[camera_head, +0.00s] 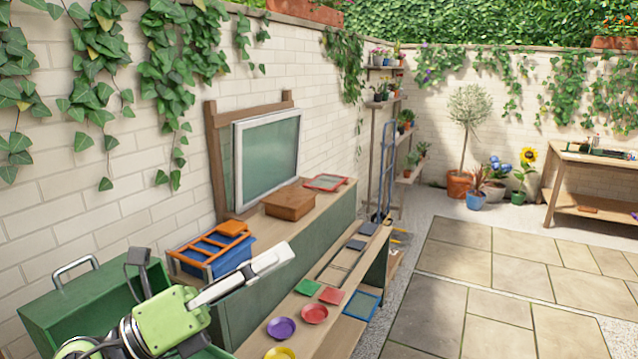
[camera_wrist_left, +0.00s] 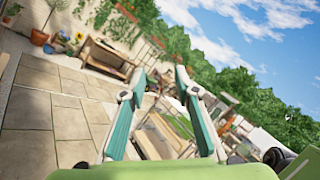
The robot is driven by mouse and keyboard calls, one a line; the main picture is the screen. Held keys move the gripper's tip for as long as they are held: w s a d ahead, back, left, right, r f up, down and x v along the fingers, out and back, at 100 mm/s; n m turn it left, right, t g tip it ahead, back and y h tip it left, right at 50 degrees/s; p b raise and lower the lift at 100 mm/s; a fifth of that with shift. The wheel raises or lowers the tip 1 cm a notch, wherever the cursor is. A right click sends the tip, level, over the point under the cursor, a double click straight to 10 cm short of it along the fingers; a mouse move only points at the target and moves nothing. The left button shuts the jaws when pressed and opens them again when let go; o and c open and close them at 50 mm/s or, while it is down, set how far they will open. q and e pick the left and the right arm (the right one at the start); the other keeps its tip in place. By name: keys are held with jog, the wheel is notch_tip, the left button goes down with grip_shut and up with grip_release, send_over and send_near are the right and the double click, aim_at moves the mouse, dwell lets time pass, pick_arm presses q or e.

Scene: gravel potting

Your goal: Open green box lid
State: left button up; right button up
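The dark green box (camera_head: 60,312) is at the lower left in the head view, beside the wall, with a grey metal handle (camera_head: 75,268) on its top edge. My left arm hides part of it, and I cannot tell how far its lid is open. My left gripper (camera_head: 272,258) is in front and to the right of the box, its pale finger pointing right, away from the handle. In the left wrist view its two teal-padded fingers (camera_wrist_left: 160,76) stand apart with nothing between them. My right gripper is in neither view.
A wooden bench (camera_head: 262,352) holds purple and red plates (camera_head: 282,328), a yellow plate (camera_head: 280,354) and coloured tiles. A blue crate with an orange rack (camera_head: 212,248) and a brown wooden box (camera_head: 290,203) stand behind. The paved patio (camera_head: 500,290) at right is clear.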

pick_arm(q)
jog(key=w+a+f+n+t+y, duration=0.3)
jog(key=a+n+t+y, duration=0.35)
jog(key=n, duration=0.55)
jog(key=w+a+f+n+t+y, duration=0.25)
jog(key=a+n+t+y, duration=0.3)
jog(key=n+y, duration=0.4)
jog(key=s+a+f+n+g+y, duration=0.2)
jog(key=a+f+n+g, duration=0.15)
jog(key=f+n, duration=0.4)
jog(key=s+a+f+n+g+y, duration=0.2)
jog(key=a+f+n+g+y, duration=0.15)
jog(key=f, duration=0.65)
jog(key=s+d+f+n+g+h, duration=0.1)
jog(key=s+f+n+g, duration=0.3)
jog(key=s+f+g, duration=0.55)
jog(key=s+d+f+n+g+h, duration=0.1)
jog(key=s+d+f+g+h, duration=0.2)
jog(key=s+f, duration=1)
jog(key=s+d+f+g, duration=0.1)
jog(key=s+f, duration=0.1)
jog(key=f, duration=1.2)
jog(key=s+f, duration=0.2)
jog(key=f, duration=1.1)
jog(key=s+a+f+g+y, duration=0.1)
jog(key=s+a+f, duration=0.1)
jog(key=s+f, duration=1.3)
jog(key=shift+s+a, duration=0.4)
jog(key=shift+s, duration=0.35)
